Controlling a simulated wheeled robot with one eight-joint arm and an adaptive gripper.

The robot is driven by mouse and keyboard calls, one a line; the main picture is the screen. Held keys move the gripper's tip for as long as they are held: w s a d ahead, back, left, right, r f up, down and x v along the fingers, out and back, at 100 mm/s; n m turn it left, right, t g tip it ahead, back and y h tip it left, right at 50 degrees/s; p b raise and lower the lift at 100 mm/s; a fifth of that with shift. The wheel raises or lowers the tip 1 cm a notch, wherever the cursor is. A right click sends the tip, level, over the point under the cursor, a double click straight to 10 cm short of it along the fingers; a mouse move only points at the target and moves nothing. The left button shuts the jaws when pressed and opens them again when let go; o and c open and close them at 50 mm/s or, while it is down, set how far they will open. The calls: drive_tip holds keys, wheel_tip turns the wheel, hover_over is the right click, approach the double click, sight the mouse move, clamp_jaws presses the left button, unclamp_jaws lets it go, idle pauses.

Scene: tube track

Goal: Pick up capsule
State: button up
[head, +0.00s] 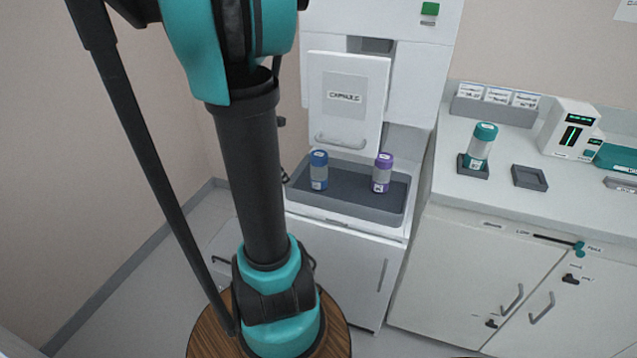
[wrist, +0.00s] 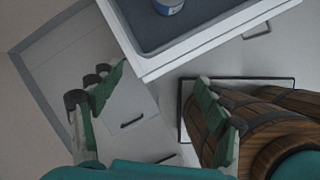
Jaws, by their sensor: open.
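Two capsules stand upright in a grey tray (head: 345,201) at the front of the white station. The blue-capped capsule (head: 318,171) is on the left and the purple-capped capsule (head: 382,173) is on the right. A teal-capped capsule (head: 481,146) stands in a dark square holder on the right counter. In the wrist view the lower part of a capsule (wrist: 168,6), with a blue band, shows at the top edge, in the tray (wrist: 150,72). My gripper (wrist: 163,92) is open and empty, outside the tray's edge and apart from the capsule. The head view does not clearly show my fingertips.
A white panel (head: 345,100) labelled for capsules is above the tray. The right counter (head: 440,185) holds an empty dark square holder (head: 529,177) and a white device (head: 570,128). Cabinet doors with handles are below. Bare floor (head: 150,290) is at left.

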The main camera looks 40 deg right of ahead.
sight(318, 154)
drive_tip(key=shift+n+g, duration=0.3)
drive_tip(key=shift+n, duration=0.3)
drive_tip(key=d, duration=0.4)
drive_tip(key=s+d, duration=0.1)
drive_tip(key=d, duration=0.9)
drive_tip(key=shift+s+d+r, duration=0.2)
drive_tip(key=shift+s+d, duration=0.05)
drive_tip(key=shift+s, duration=0.1)
drive_tip(key=shift+d+f, duration=0.1)
drive_tip(key=shift+f, duration=0.45)
drive_tip(key=shift+c, duration=0.4)
drive_tip(key=c, duration=1.3)
